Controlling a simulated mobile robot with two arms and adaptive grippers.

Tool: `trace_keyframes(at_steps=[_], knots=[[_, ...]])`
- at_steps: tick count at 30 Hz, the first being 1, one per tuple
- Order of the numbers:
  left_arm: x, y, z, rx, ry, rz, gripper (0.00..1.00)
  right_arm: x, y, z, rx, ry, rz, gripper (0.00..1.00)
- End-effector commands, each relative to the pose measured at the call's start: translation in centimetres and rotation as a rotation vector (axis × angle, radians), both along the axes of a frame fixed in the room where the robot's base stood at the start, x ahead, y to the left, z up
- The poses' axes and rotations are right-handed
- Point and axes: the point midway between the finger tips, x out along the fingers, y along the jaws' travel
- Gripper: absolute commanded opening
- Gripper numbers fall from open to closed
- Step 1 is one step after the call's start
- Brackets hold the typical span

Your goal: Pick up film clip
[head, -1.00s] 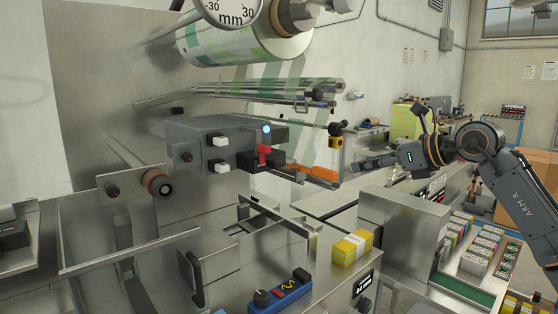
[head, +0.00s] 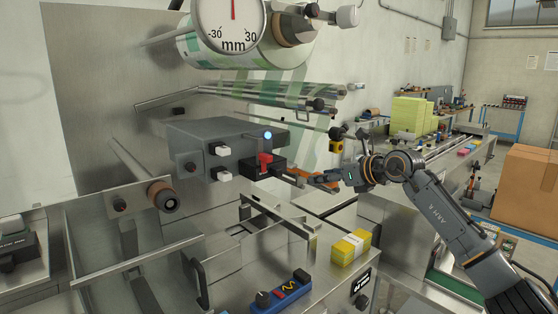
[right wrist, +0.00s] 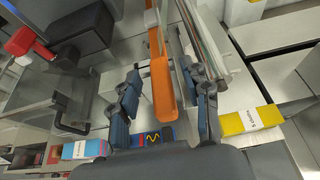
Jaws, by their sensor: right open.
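The film clip seems to be the long orange piece (head: 326,184) beside the black block with the red lever. In the right wrist view the orange clip (right wrist: 161,80) runs lengthwise between my fingers. My right gripper (head: 322,178) is at the clip's outer end in the head view, partly covering it. In the right wrist view the gripper (right wrist: 163,88) is open, with one blue-grey finger on each side of the clip and a gap on the left side. Contact on the right side is hard to tell. My left gripper is out of view.
A grey box with white knobs (head: 222,174) and a red lever (head: 265,159) stand left of the clip. Metal rails run close beside it. A yellow stack (head: 351,247) and a blue control box (head: 281,290) sit on the steel surface below.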

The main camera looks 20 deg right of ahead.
Motion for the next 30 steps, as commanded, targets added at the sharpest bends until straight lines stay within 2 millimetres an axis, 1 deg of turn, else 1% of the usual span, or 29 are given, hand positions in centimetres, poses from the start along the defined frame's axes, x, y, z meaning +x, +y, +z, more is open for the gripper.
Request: trace_keyframes(at_steps=[5, 6, 8, 9, 11, 12, 13, 23, 30], knots=[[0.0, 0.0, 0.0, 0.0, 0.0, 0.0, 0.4, 0.0, 0.0, -0.1, -0.001, 0.0, -0.001, 0.47], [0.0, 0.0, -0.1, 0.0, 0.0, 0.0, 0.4, 0.0, 0.0, -0.1, -0.001, 0.0, -0.001, 0.43], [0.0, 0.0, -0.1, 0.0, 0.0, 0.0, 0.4, 0.0, 0.0, -0.1, 0.0, 0.0, -0.001, 0.31], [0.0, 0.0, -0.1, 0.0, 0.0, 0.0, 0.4, 0.0, 0.0, -0.1, 0.0, 0.0, -0.001, 0.23], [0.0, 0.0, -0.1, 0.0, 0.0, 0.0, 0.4, 0.0, 0.0, -0.1, 0.0, 0.0, -0.001, 0.1], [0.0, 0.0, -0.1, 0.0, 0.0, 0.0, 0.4, 0.0, 0.0, -0.1, 0.0, 0.0, -0.001, 0.02], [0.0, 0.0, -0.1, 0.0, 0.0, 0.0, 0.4, 0.0, 0.0, -0.1, 0.0, 0.0, -0.001, 0.0], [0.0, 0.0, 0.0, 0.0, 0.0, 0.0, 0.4, 0.0, -0.1, 0.1, 0.0, -0.001, -0.001, 0.0], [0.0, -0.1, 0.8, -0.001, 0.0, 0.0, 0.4, -0.3, -0.6, 1.2, -0.001, -0.002, -0.001, 0.0]])
